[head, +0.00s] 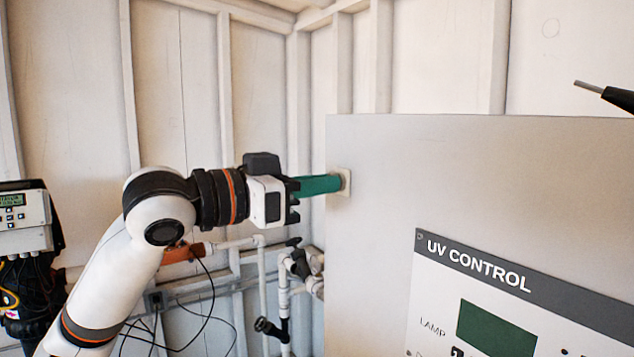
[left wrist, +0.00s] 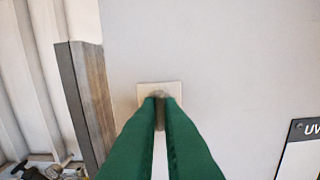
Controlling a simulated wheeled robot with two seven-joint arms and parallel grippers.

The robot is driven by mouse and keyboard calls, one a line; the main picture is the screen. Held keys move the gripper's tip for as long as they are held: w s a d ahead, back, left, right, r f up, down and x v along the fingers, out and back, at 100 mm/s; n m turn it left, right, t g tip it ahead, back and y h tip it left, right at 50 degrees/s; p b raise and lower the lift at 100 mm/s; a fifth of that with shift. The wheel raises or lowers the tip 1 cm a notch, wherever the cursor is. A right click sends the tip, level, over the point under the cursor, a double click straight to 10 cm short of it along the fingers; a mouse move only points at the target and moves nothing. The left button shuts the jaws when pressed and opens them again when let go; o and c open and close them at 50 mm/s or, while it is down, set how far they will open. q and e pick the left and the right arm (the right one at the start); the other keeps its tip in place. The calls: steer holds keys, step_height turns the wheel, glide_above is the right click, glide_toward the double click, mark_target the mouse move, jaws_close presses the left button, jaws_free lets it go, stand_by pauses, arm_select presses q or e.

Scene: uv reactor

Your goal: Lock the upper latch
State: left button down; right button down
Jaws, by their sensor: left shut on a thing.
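The upper latch (head: 345,181) is a small pale square plate on the left part of the grey cabinet front (head: 380,150). In the left wrist view the plate (left wrist: 174,89) shows with a small grey-brown knob (left wrist: 160,97) at its middle. My left gripper (head: 335,183) has green fingers that reach to the plate from the left. In the left wrist view its fingertips (left wrist: 160,103) are shut on the knob and partly hide it. My right gripper is not in view.
A UV CONTROL panel (head: 480,268) is on the cabinet front at lower right. A dark rod with a metal tip (head: 590,88) shows at upper right. Pipes and valves (head: 300,265) run along the wall at left of the cabinet. A meter box (head: 25,215) stands at far left.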

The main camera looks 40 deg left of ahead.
arm_select(q)
steer(key=shift+f+n, duration=0.1)
steer(key=shift+n, duration=0.3)
steer(key=c, duration=1.6)
jaws_free()
steer(key=shift+s, duration=0.1)
steer(key=shift+b+v, duration=3.5)
steer(key=shift+v, duration=2.4)
